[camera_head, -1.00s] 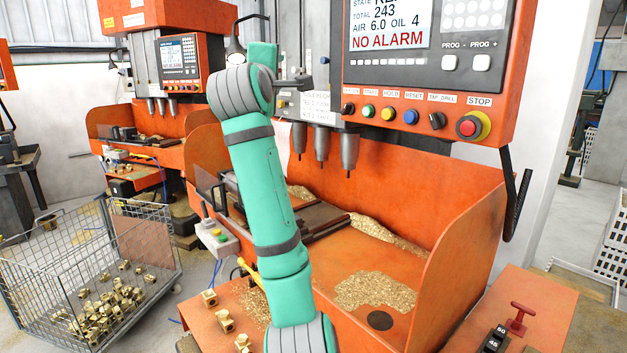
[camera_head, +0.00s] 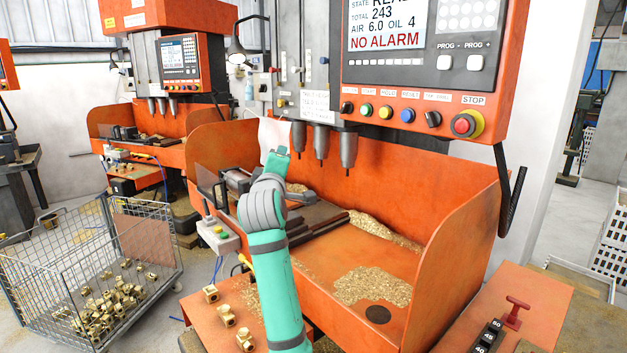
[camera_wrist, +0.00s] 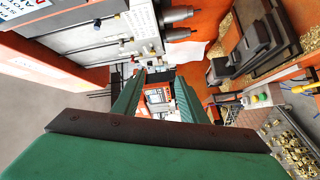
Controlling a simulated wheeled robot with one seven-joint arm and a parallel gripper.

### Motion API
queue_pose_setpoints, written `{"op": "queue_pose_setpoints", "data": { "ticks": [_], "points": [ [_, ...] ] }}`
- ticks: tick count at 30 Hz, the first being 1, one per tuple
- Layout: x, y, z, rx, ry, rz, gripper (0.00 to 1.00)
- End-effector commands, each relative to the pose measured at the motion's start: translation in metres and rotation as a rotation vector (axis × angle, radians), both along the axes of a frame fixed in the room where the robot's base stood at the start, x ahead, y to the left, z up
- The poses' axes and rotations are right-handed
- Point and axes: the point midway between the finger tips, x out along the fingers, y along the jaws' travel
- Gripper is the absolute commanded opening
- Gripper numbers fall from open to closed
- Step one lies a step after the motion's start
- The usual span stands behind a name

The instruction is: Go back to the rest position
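My gripper (camera_wrist: 158,84) shows in the wrist view as two green fingers standing apart, with nothing between them. Through the gap the second machine's control panel (camera_wrist: 158,97) shows in the distance. In the head view my green and grey arm rises in front of the orange drilling machine (camera_head: 400,190).
Brass chips (camera_head: 372,288) lie in the machine's tray, beside a vice (camera_head: 325,214). Drill spindles (camera_head: 321,143) hang above. Brass parts (camera_head: 227,315) sit on the front ledge. A wire basket (camera_head: 85,290) with brass pieces stands at left. A button box (camera_head: 217,236) juts out near my arm.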

Motion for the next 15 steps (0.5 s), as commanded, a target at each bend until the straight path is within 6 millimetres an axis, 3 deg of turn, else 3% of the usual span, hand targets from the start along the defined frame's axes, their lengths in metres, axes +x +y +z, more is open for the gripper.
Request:
{"op": "queue_pose_setpoints", "data": {
  "ticks": [1,3,8,15],
  "points": [
    [0.0,0.0,-0.033,0.025,0.015,0.008,0.39],
    [-0.002,0.0,-0.068,0.061,0.024,0.019,0.39],
    [-0.014,-0.001,-0.147,0.147,0.047,0.041,0.39],
    [-0.049,-0.005,-0.256,0.28,0.08,0.063,0.39]
  ]
}}
